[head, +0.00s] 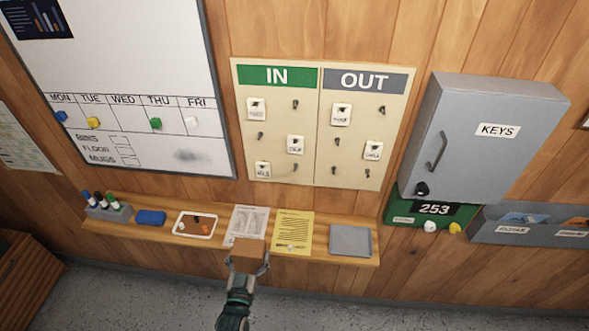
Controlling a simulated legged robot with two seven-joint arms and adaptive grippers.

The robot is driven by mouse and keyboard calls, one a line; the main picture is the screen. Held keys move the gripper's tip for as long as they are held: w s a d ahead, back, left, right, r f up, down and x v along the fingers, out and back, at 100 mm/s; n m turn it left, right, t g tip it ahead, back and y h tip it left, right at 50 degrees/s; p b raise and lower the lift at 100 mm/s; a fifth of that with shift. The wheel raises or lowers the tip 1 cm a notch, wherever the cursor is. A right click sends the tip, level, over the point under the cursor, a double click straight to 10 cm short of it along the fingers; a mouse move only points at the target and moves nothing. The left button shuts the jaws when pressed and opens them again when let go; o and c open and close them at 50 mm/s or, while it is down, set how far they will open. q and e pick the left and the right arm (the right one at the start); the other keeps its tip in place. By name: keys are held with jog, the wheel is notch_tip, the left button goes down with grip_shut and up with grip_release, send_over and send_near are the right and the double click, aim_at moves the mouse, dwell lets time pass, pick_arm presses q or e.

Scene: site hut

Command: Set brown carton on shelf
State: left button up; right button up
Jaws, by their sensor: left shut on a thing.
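The brown carton (248,250) is a small box at the front edge of the wooden shelf (319,243), low centre in the head view. My left gripper (247,266) comes up from below and is shut on the carton, one finger at each side. The carton overlaps the lower end of a white printed sheet on the shelf. I cannot tell whether it touches the shelf or is held just above or in front of it. My right gripper is not in view.
The shelf also holds a marker holder (108,211), a blue eraser (151,217), a white tray (188,234), the white sheet (246,223), a yellow sheet (293,231) and a grey folded item (350,240). A grey key cabinet (478,150) juts from the wall at right.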

aim_at(241, 247)
pick_arm(q)
jog(key=a, duration=0.1)
jog(key=w+a, duration=0.2)
jog(key=shift+w+a+r, duration=0.1)
jog(key=shift+r, duration=0.2)
jog(key=shift+d, duration=0.2)
jog(key=shift+s+d, duration=0.3)
jog(key=s+d+f, duration=0.1)
jog(key=s+d, duration=0.4)
jog(key=d, duration=0.2)
jog(key=shift+s+d, duration=0.3)
jog(key=shift+d, duration=0.05)
jog(key=shift+w, duration=0.1)
